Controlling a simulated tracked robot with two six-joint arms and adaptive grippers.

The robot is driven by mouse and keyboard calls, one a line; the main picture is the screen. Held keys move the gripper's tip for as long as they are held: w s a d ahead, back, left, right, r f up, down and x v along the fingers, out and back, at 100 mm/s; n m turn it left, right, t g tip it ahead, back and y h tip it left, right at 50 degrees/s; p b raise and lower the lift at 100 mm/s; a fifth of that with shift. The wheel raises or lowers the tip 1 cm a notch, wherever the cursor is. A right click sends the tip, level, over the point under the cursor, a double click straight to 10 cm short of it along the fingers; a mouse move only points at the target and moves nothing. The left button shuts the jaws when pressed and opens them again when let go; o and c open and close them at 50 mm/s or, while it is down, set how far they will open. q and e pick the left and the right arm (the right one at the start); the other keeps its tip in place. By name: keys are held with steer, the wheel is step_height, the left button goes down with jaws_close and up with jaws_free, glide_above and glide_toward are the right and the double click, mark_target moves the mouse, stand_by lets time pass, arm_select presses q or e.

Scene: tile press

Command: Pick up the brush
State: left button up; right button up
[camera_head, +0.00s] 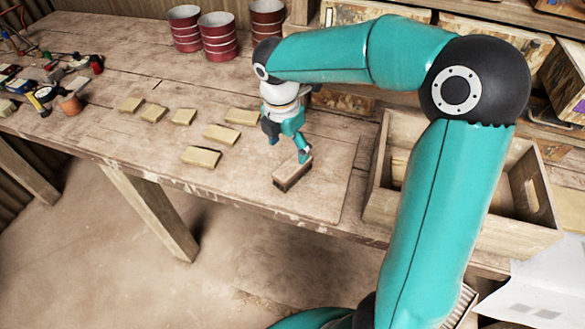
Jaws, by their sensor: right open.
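The brush (293,173) lies on the wooden workbench near its front edge. It looks like a small block with a light wooden top and a dark lower side. My right gripper (288,150) is open just above and behind the brush. One finger is close to the far right end of the brush; whether it touches cannot be told. The other finger is to the left of the brush's far end. My left gripper does not show.
Several yellowish tiles (221,134) lie on the bench to the left. Red striped cups (218,38) stand behind. A wooden crate (377,188) stands to the right. Small tools and pots (70,104) crowd the far left. Bench space around the brush is clear.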

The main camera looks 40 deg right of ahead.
mark_target(292, 164)
steer(key=shift+s+d+f, duration=0.1)
steer(key=shift+d+f, duration=0.05)
steer(key=shift+f, duration=1.1)
steer(key=shift+s+d+f, duration=0.1)
steer(key=shift+d+f, duration=0.1)
steer(key=shift+f, duration=1.05)
steer(key=shift+d+f, duration=0.15)
steer(key=shift+f, duration=1.1)
steer(key=c, duration=1.3)
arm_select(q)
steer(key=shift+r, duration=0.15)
arm_select(e)
steer(key=shift+r, duration=0.1)
